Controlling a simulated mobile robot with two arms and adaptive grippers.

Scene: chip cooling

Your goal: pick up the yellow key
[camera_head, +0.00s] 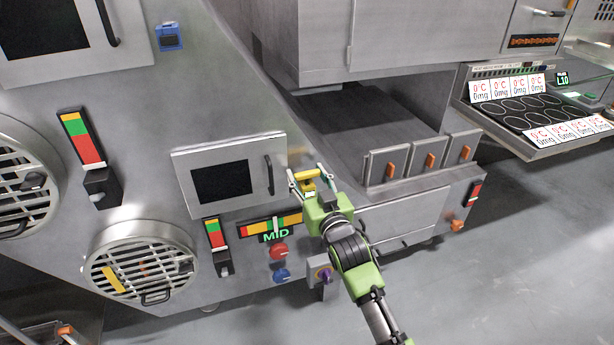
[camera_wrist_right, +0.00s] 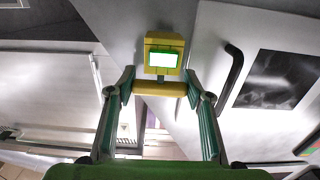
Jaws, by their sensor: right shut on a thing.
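The yellow key (camera_head: 306,183) is a small yellow block at the side of the grey machine, right of a small door with a dark window. My right gripper (camera_head: 306,175) reaches it from below, with one finger on each side, and is shut on it. In the right wrist view the yellow key (camera_wrist_right: 162,42) has a lit green-white panel and a yellow bar between the fingertips of my right gripper (camera_wrist_right: 160,84). The key's back is hidden, so I cannot tell whether it touches the machine. My left gripper is not in view.
The small door (camera_head: 222,180) with its dark handle is close left of the gripper. Red (camera_head: 279,251) and blue (camera_head: 282,275) knobs and a purple-knobbed box (camera_head: 323,274) lie below. A blue block (camera_head: 169,37) is on the upper panel. Bins with orange handles (camera_head: 390,170) stand right.

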